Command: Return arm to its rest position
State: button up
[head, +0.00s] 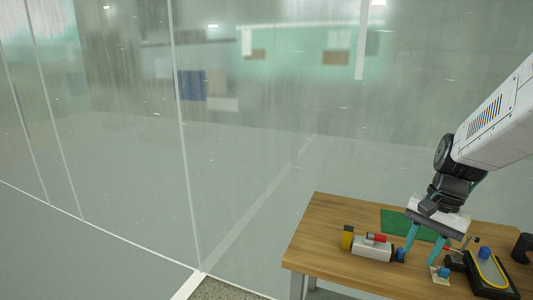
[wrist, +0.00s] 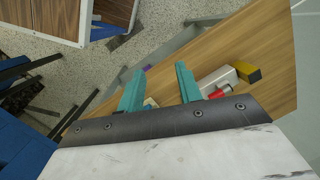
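My gripper (head: 419,257) hangs over the wooden table (head: 335,227) in the head view, with its two teal fingers pointing down. The fingers stand apart, and I see nothing held between them. In the wrist view my gripper (wrist: 154,70) also shows its fingers spread. My white arm (head: 497,122) reaches in from the right edge. How far the fingertips are above the tabletop is hard to tell.
A grey block with a yellow end (head: 347,239) and a red part lies left of the fingers. A green mat (head: 394,222) lies behind. A small blue-topped piece (head: 443,272) and a black tray (head: 464,262) are to the right. Glass panels (head: 240,150) stand beyond.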

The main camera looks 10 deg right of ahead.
jog(key=s+a+r+n+h, duration=0.1)
jog(key=s+a+r+n, duration=0.2)
jog(key=s+a+n, duration=0.2)
jog(key=s+a+r+n+t+h, duration=0.1)
jog(key=s+a+r+n, duration=0.3)
jog(key=a, duration=0.8)
jog(key=s+n, duration=0.1)
jog(key=n, duration=0.1)
jog(key=shift+a+n, duration=0.2)
jog(key=shift+n, duration=0.1)
